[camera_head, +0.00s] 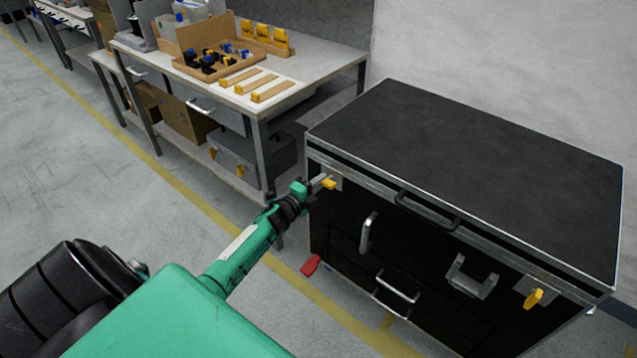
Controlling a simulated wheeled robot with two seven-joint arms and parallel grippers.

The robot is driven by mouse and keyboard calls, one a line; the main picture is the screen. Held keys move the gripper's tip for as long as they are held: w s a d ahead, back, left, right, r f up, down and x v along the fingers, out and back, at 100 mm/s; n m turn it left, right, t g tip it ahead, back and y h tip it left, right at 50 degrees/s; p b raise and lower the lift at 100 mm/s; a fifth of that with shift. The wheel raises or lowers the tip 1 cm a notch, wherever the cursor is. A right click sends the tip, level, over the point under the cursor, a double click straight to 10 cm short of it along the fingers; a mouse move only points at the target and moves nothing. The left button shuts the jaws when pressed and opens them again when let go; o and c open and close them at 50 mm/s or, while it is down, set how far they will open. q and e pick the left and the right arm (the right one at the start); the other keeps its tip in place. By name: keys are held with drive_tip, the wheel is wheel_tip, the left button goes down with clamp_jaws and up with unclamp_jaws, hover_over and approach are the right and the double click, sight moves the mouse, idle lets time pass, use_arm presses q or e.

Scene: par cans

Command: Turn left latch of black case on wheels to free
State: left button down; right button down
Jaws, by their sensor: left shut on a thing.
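The black case on wheels (480,170) stands at the right, its lid down. Its left latch (329,183), a yellow tab on a metal plate, is at the upper left of the front face. My left gripper (318,184) reaches in from the left and is shut on this latch. The fingertips partly hide the latch, so its exact angle is hard to tell. The right latch (534,298), also yellow, hangs at a slant on its plate at the right of the front. My right gripper is not in view.
A workbench (325,67) with a wooden tray (216,67) of small parts stands behind, close to the case's left side. Handles (430,212) stick out from the case front. A red pedal (311,265) is low at its left. Open floor (150,220) lies to the left.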

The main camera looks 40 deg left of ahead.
use_arm(q)
drive_tip(key=shift+f, duration=0.1)
drive_tip(key=c, duration=1.4)
unclamp_jaws()
drive_tip(key=shift+s, duration=0.15)
drive_tip(key=s+a, duration=0.1)
drive_tip(key=s, duration=1.2)
drive_tip(key=shift+s, duration=0.3)
